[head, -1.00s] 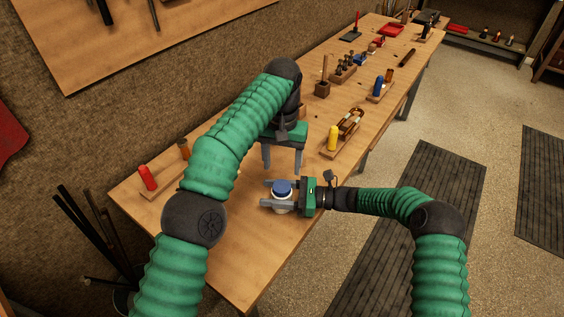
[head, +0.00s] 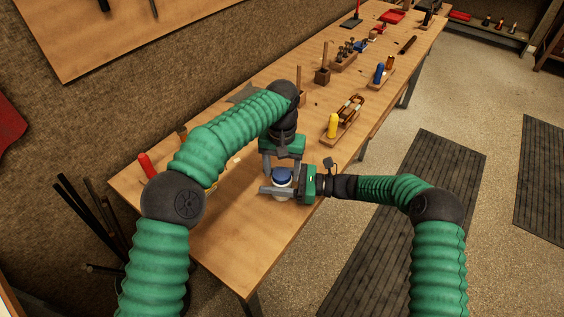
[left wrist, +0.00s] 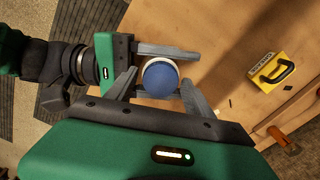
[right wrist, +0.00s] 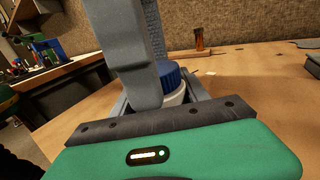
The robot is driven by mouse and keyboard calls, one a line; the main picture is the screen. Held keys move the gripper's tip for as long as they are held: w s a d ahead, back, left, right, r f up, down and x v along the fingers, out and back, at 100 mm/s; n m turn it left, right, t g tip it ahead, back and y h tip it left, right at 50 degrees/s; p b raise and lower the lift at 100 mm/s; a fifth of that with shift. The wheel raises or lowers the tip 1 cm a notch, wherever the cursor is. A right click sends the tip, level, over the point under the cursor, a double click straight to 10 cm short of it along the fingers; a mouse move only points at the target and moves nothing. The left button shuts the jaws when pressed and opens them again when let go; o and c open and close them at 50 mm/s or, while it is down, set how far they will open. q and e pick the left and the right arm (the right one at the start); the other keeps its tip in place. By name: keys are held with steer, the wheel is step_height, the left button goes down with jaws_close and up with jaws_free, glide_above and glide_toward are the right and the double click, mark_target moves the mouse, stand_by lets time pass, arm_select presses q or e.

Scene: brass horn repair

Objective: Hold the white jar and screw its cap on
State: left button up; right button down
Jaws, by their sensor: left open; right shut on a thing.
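The white jar (head: 281,193) stands upright near the table's front edge, with the blue cap (head: 283,175) resting on its top. How far the cap is threaded I cannot tell. My right gripper (head: 272,190) is shut on the jar from the right, its fingers lying along the jar's sides. My left gripper (head: 282,171) points down from above, open, with its fingers on either side of the cap. In the left wrist view the cap (left wrist: 160,78) lies between the left fingers, with gaps visible. In the right wrist view a left finger partly hides the cap (right wrist: 168,74) and jar (right wrist: 176,97).
A red-handled tool (head: 147,163) stands at the left. The tabletop (head: 240,235) in front is bare.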

arm_select(q)
steer(key=c, duration=1.3)
steer(key=o, duration=1.6)
steer(key=shift+o, duration=0.2)
step_height(320, 180, up, 7)
steer(key=shift+w+r, duration=0.15)
steer(key=shift+r, duration=0.05)
arm_select(e)
steer(key=shift+c, duration=2.4)
jaws_free()
